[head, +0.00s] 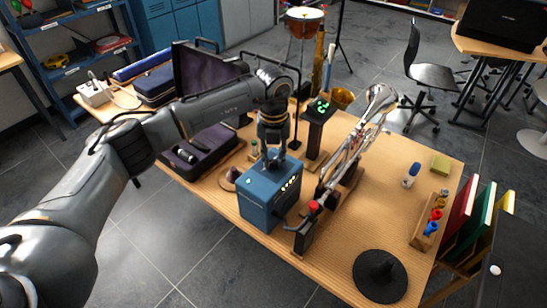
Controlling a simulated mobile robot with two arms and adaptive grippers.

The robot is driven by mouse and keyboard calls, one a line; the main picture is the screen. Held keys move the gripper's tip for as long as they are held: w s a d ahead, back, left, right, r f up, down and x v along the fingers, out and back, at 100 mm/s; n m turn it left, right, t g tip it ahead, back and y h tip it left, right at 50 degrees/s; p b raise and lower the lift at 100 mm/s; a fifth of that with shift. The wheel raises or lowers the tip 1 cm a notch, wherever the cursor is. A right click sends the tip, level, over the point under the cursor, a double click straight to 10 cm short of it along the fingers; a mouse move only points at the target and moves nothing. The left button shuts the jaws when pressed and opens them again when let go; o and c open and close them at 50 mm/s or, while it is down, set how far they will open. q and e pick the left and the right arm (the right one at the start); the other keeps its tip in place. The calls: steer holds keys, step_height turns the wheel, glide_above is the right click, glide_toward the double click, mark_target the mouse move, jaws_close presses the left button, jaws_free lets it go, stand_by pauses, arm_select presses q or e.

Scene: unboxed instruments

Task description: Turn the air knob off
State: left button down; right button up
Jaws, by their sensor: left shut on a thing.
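A blue box (268,203) with a row of small light spots on its side stands near the front edge of the wooden table (330,285). My left gripper (274,157) points down onto the top of this box and is shut there. The air knob itself is hidden between the fingers, so its turn position cannot be told. My right gripper is not in view.
A silver trumpet (352,150) on a stand is right of the box, with a black post with green lights (318,112) behind. An open dark case (205,150) lies left. The table's right middle is mostly clear.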

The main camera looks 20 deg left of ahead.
arm_select(q)
steer(key=shift+f+m+b, duration=0.2)
steer(key=shift+m+b, duration=0.85)
steer(key=shift+m, duration=0.15)
steer(key=m+b, duration=0.2)
steer(key=shift+m, duration=0.3)
steer(key=m+b, duration=0.2)
steer(key=m, duration=0.1)
steer(key=shift+r+m+b, duration=0.15)
steer(key=shift+m+b, duration=0.5)
steer(key=shift+m, duration=1.05)
steer(key=c, duration=1.1)
jaws_free()
steer(key=shift+w, duration=0.1)
steer(key=shift+c, duration=0.2)
steer(key=shift+r, duration=0.1)
